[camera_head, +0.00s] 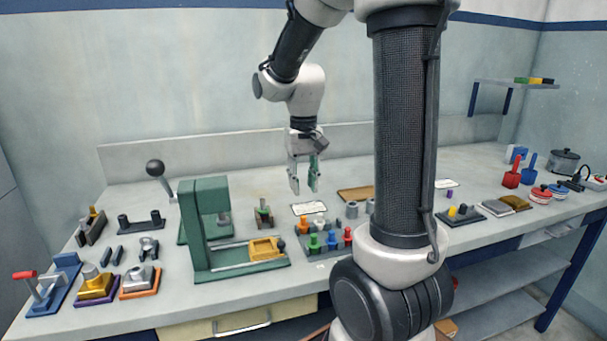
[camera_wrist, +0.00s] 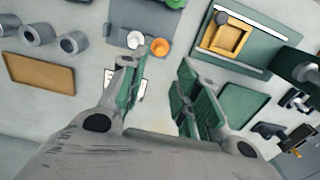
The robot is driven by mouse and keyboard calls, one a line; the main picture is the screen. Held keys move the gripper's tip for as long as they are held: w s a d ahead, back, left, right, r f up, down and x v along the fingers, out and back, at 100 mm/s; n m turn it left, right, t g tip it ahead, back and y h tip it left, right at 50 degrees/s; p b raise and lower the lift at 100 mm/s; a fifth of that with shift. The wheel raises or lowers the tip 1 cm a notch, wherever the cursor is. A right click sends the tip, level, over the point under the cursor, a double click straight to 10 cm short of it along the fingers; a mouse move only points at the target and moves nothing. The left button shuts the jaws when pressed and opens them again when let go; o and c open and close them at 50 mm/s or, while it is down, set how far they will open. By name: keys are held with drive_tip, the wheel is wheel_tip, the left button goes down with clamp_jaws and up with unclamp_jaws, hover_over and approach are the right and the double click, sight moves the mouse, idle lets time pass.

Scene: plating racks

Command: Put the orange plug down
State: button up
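The orange plug (camera_head: 304,226) stands upright at the back left of a grey rack (camera_head: 312,257) that holds several coloured plugs. It also shows in the wrist view (camera_wrist: 160,47), beside a white plug (camera_wrist: 135,40). My gripper (camera_head: 304,184) is above the bench, behind and above the rack, pointing down. Its two green-lined fingers are apart with nothing between them; they also show in the wrist view (camera_wrist: 158,76). The orange plug is beyond the fingertips, clear of both.
A green press frame (camera_head: 205,240) with a yellow block (camera_head: 264,249) stands left of the rack. A white card (camera_head: 309,208) and a brown tray (camera_head: 355,194) lie behind the rack. Grey cylinders (camera_wrist: 38,33) stand near the tray. My column hides part of the bench.

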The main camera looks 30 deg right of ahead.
drive_tip(key=s+a+r+n+t, duration=0.1)
drive_tip(key=s+r, duration=0.3)
drive_tip(key=s, duration=0.4)
drive_tip(key=s+a+r+n+t, duration=0.2)
drive_tip(key=s+r+t, duration=0.1)
drive_tip(key=s, duration=0.5)
drive_tip(key=shift+s+r, duration=0.25)
drive_tip(key=shift+r, duration=0.15)
